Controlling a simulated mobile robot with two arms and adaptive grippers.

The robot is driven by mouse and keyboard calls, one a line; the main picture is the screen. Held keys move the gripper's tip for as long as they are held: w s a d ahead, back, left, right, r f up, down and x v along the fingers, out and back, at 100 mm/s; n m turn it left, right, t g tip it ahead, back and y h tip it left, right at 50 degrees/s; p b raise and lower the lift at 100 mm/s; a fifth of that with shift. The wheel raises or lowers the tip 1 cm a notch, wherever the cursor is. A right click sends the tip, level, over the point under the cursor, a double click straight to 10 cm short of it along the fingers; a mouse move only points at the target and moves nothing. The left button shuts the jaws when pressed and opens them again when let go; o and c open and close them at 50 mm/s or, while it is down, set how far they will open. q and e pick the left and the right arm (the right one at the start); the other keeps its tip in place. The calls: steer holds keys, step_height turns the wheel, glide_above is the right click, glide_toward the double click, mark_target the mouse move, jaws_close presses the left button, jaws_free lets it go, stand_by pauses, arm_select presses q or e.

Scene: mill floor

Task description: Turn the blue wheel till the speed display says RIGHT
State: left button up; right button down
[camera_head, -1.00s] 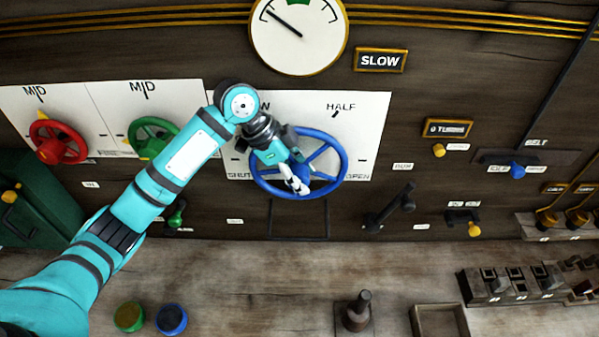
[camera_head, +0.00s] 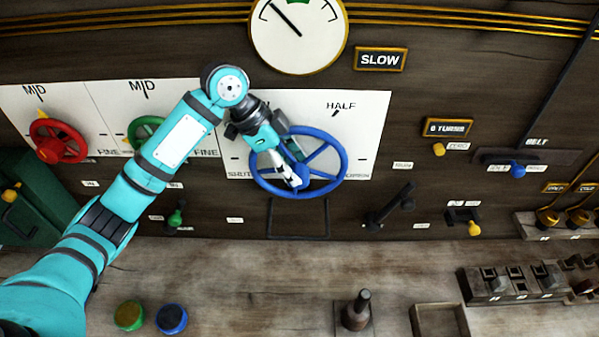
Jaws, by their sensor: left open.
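The blue wheel (camera_head: 346,163) is mounted on a white panel (camera_head: 365,125) marked HALF, with labels at its lower left and right. The speed display (camera_head: 380,60) above it reads SLOW. The round gauge (camera_head: 315,50) at the top has its needle pointing up-left, short of a green band. My left gripper (camera_head: 293,178) is open, pointing down at the wheel's lower left, with its fingers in front of the hub area. It hides part of the upper left rim. I cannot tell whether the fingers touch a spoke. My right gripper is not in view.
A red wheel (camera_head: 73,143) and a green wheel (camera_head: 136,127), partly behind my arm, are at the left. A dark lever (camera_head: 395,205) and yellow and blue knobs are at the right. The wooden bench below holds green and blue cups, a dark peg and trays.

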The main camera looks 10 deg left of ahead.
arm_select(q)
steer(key=v, duration=0.8)
steer(key=shift+a+r, duration=0.15)
steer(key=shift+r, duration=0.05)
steer(key=shift+s+f, duration=0.1)
